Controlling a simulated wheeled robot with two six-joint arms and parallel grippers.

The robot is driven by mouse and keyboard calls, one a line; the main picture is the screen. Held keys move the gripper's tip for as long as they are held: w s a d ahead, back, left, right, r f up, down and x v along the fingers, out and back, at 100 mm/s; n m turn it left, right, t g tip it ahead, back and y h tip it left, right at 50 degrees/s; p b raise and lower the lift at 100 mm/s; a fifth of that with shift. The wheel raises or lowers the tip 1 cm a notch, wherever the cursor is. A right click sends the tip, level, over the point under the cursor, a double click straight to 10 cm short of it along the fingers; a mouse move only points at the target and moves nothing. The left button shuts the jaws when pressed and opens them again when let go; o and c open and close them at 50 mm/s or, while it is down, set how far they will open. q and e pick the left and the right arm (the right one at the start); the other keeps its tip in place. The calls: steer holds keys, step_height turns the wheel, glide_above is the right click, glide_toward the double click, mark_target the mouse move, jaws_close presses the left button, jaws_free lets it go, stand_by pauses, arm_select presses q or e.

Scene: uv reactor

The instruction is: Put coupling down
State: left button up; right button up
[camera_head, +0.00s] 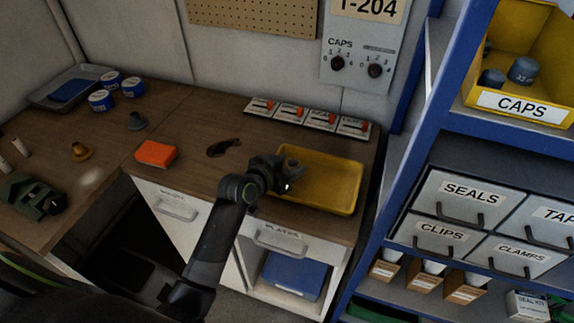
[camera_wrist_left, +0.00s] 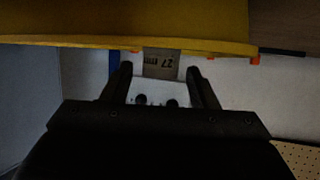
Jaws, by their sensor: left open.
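My left gripper (camera_head: 291,172) is open above the left part of the yellow tray (camera_head: 335,187) on the bench. In the left wrist view my fingers (camera_wrist_left: 160,75) are apart, with the yellow tray (camera_wrist_left: 130,22) across the top. A small grey-beige piece with dark marks (camera_wrist_left: 161,65) shows between the fingertips, at the tray's edge; I cannot tell how far off it is or what it is. No coupling can be made out for certain. A grey flanged fitting (camera_head: 137,122) and a brass-coloured fitting (camera_head: 80,152) stand on the bench at left.
An orange block (camera_head: 156,154) lies near a dark cutout (camera_head: 223,147). A row of white plates with orange levers (camera_head: 291,112) runs behind the tray. A blue shelf (camera_head: 398,195) stands close at right. Blue-and-white tins (camera_head: 100,100) and a green device (camera_head: 33,194) are at left.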

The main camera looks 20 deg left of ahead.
arm_select(q)
steer(key=shift+r, duration=0.2)
steer(key=shift+s+a, duration=0.15)
steer(key=shift+s, duration=0.1)
steer(key=b+v, duration=0.1)
steer(key=v, duration=1)
steer(key=shift+s+r, duration=0.15)
steer(key=shift+r, duration=0.05)
